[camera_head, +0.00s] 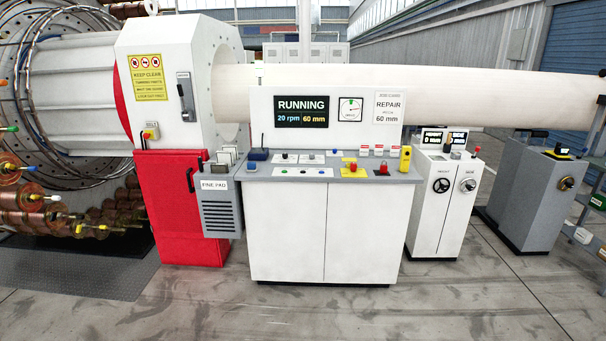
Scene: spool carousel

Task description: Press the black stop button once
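A grey-topped white control console (287,232) stands in the middle of the view. Its top carries several small buttons and knobs. A small dark button (285,157) sits on the rear button panel, left of centre. It looks black, but its label is too small to read, so I cannot tell if it is the stop button. The display (301,111) above the console reads RUNNING, 20 rpm, 60 mm. Neither of my grippers is in view.
A red mushroom button on a yellow base (352,170) and another red control (383,169) sit at the console's right. A yellow device (405,158) stands at its right edge. A grey FINE PAD bin (219,208) hangs at left. Floor in front is clear.

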